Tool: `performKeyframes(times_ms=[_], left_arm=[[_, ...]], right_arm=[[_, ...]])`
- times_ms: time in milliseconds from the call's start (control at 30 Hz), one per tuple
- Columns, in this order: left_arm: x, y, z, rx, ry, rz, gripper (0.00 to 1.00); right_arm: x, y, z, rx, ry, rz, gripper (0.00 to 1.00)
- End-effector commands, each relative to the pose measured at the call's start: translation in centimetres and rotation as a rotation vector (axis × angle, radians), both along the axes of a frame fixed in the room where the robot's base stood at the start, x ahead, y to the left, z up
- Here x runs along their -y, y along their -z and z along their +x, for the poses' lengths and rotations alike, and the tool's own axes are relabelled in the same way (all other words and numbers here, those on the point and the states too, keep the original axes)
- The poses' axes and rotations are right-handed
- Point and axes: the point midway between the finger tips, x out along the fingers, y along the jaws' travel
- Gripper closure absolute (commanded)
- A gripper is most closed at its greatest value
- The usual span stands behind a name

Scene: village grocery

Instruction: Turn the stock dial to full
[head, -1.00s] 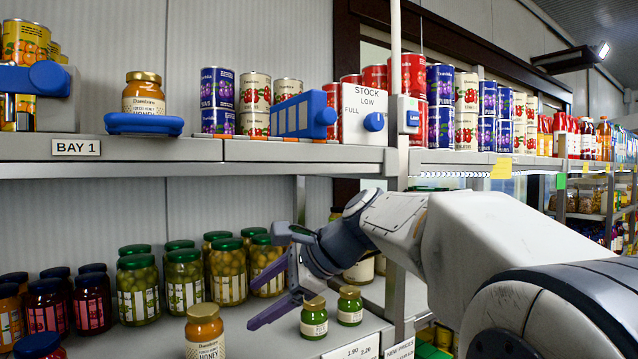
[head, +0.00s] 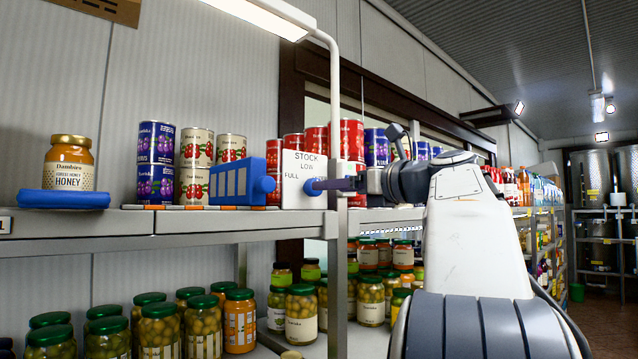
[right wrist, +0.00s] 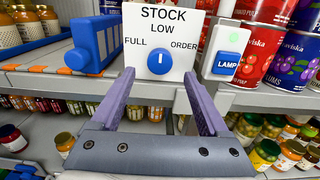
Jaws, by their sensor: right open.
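The stock dial (right wrist: 158,63) is a round blue knob on a white panel (right wrist: 184,46) marked STOCK, FULL, LOW and ORDER. Its white mark points straight up, toward LOW. In the head view the dial (head: 314,187) shows on the panel above the shelf edge. My right gripper (right wrist: 159,75) is open, with its purple fingers left and right of the dial in the wrist view. My left gripper is not in view.
A blue LAMP button (right wrist: 228,66) sits right of the panel. A blue box-like fixture (head: 240,181) stands to its left. Cans (head: 194,150) line the upper shelf, beside a honey jar (head: 72,162) on a blue stand. Jars (head: 301,314) fill the lower shelf.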

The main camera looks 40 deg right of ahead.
Motion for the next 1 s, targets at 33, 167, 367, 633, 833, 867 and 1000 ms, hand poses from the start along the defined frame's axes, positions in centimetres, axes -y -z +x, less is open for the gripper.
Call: performKeyframes(times_ms=[33,167,367,633,833,867,1000], left_arm=[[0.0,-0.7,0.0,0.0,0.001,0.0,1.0],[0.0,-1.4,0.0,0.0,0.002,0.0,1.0],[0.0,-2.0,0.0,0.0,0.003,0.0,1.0],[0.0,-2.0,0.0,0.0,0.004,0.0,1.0],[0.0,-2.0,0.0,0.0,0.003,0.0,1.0],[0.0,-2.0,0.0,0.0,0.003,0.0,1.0],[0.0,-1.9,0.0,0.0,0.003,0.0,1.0]], right_arm=[[-0.2,-0.3,1.1,-0.002,-0.006,0.002,0.22],[-0.4,-0.2,3.3,-0.002,-0.005,0.002,0.22],[-0.5,0.0,5.1,-0.002,-0.002,0.0,0.22],[-0.4,0.1,5.3,-0.002,0.001,-0.001,0.22],[-0.4,0.1,5.3,-0.001,0.001,-0.001,0.79],[-0.4,0.1,5.3,-0.001,0.001,-0.001,0.91],[-0.4,0.1,5.3,-0.001,0.001,-0.003,1.0]])
